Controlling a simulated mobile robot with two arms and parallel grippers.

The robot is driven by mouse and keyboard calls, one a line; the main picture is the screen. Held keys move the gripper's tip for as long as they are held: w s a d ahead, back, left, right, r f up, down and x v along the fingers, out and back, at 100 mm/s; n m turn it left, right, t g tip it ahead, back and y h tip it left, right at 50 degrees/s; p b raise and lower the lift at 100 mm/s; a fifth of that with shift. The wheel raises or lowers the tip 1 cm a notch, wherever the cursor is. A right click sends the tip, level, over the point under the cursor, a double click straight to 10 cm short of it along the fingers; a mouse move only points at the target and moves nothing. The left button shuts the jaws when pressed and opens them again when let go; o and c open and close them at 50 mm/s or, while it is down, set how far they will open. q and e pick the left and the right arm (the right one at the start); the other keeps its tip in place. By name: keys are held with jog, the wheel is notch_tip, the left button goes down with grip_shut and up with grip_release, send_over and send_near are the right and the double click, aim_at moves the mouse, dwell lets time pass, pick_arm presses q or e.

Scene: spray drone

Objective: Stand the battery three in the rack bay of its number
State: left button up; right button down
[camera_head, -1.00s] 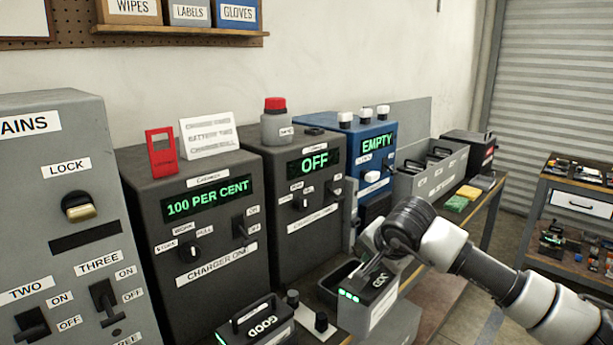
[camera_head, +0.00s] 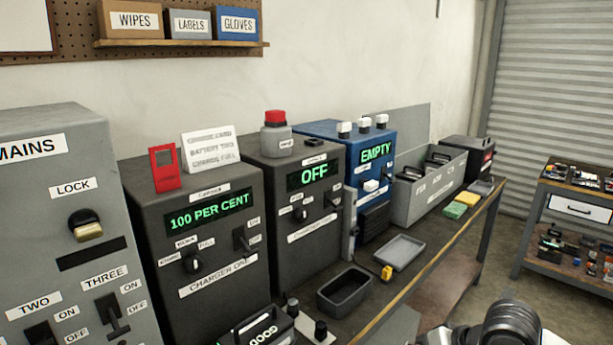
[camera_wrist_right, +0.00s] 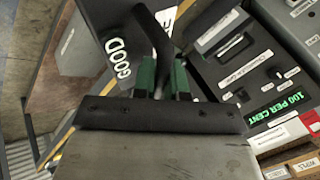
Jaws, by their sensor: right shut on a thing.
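My right gripper (camera_wrist_right: 163,72) shows in the right wrist view, its green-padded fingers shut on the dark handle of a battery (camera_wrist_right: 90,55). This battery bears the word GOOD; its number cannot be read. In the head view only part of my right arm shows at the bottom right, and the held battery is out of view. The grey rack (camera_head: 423,203) with labelled bays stands at the back of the bench, with dark batteries in it. Its bay labels are too small to read surely. My left gripper is not in view.
Another battery (camera_head: 262,332) reading GOOD sits at the bottom edge. An empty dark tray (camera_head: 345,301), a grey tray (camera_head: 399,253) and a yellow thing (camera_head: 386,272) lie on the bench. Charger one (camera_head: 215,255) and a blue machine (camera_head: 362,150) reading EMPTY stand behind.

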jog(key=shift+n+g+y, duration=0.3)
jog(key=shift+n+g, duration=0.2)
jog(key=shift+n, duration=0.3)
jog(key=shift+s+d+r, duration=0.15)
jog(key=shift+s+r, duration=0.05)
jog(key=shift+s, duration=0.8)
jog(key=shift+s+d+r, duration=0.15)
jog(key=shift+s+r, duration=0.05)
jog(key=shift+s, duration=0.75)
